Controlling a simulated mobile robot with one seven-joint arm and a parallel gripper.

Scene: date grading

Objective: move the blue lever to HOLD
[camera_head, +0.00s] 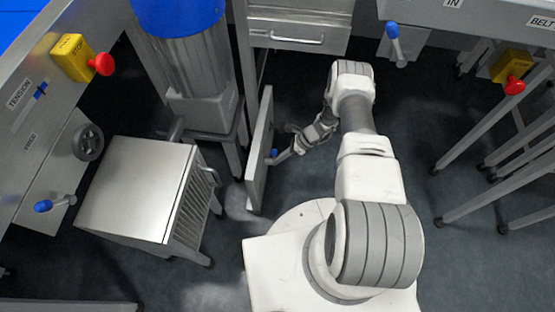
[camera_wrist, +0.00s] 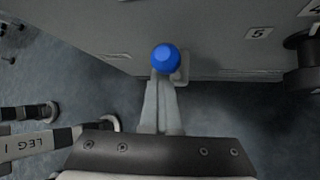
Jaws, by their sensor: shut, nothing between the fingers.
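In the wrist view a round blue lever knob (camera_wrist: 166,58) stands out from a grey panel (camera_wrist: 225,50), with a pale mount partly visible behind it. My gripper (camera_wrist: 163,82) is shut and empty, its fingertips right at the near side of the knob; I cannot tell whether they touch it. No HOLD mark is readable in either view, and the lever's shaft is hidden.
Other blue-tipped levers are at the left bench (camera_head: 43,206) and upper right (camera_head: 392,30). A metal cabinet (camera_head: 135,185) stands left of the panel. Red stop buttons (camera_head: 103,64) sit on yellow boxes. Bench legs stand at right; dark floor between is free.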

